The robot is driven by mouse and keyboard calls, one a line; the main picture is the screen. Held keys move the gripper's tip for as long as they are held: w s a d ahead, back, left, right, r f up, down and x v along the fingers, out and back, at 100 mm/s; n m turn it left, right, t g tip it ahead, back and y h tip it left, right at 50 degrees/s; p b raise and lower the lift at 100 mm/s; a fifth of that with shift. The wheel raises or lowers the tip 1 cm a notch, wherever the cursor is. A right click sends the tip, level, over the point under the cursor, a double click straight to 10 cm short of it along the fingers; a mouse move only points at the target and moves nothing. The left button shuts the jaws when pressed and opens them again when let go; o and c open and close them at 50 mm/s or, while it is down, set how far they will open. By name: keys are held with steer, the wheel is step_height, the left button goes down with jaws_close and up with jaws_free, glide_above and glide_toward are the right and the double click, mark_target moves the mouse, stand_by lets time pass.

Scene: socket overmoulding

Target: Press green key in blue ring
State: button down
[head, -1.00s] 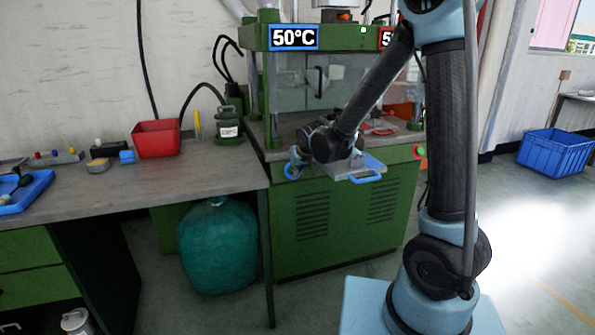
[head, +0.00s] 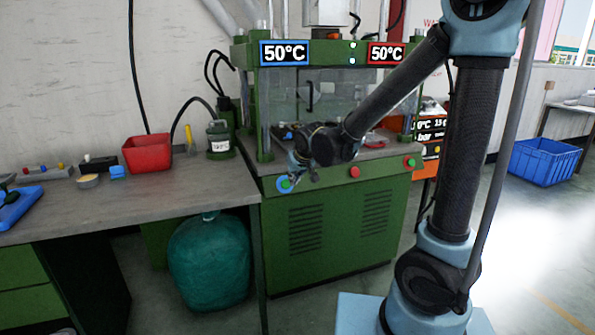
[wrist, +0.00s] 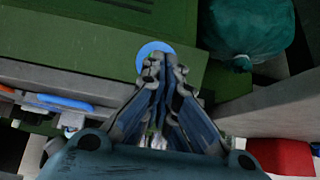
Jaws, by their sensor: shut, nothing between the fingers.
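The blue ring (head: 281,186) is on the front of the green press, near its left corner. In the wrist view the blue ring (wrist: 150,49) shows just beyond my fingertips, partly covered by them. The green key inside it cannot be made out clearly. My gripper (head: 292,178) is at the ring, pointing down toward the press front. In the wrist view my gripper (wrist: 166,70) has its fingers together and empty, with the tips overlapping the ring's lower right edge. I cannot tell whether they touch the key.
A red button (head: 354,171) and a green button (head: 410,163) are further right on the press front. The workbench (head: 190,190) with a red bin (head: 147,153) stands to the left. A teal bag (head: 210,265) sits below it. A blue handle (wrist: 60,101) shows in the wrist view.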

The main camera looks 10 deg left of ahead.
steer(key=v, duration=0.6)
steer(key=shift+d+r, duration=0.1)
stand_by(0.7)
steer(key=s+d+f+m+g+h, duration=0.1)
steer(key=s+d+m, duration=0.1)
steer(key=d, duration=0.9)
steer(key=s+d+f+m+h, duration=0.1)
steer(key=s+d+h, duration=0.1)
steer(key=d, duration=0.9)
steer(key=s+d+f+m+g, duration=0.1)
steer(key=s+d+f, duration=0.1)
steer(key=s+d, duration=0.3)
steer(key=s+d+f+m+g, duration=0.1)
steer(key=s+d+f, duration=0.1)
steer(key=s+d, duration=0.3)
steer(key=s+d+f+m+g+h, duration=0.1)
steer(key=s+d+f, duration=0.1)
steer(key=s+d, duration=0.3)
steer(key=shift+s+f, duration=0.4)
steer(key=shift+s, duration=0.45)
steer(key=shift+d, duration=0.1)
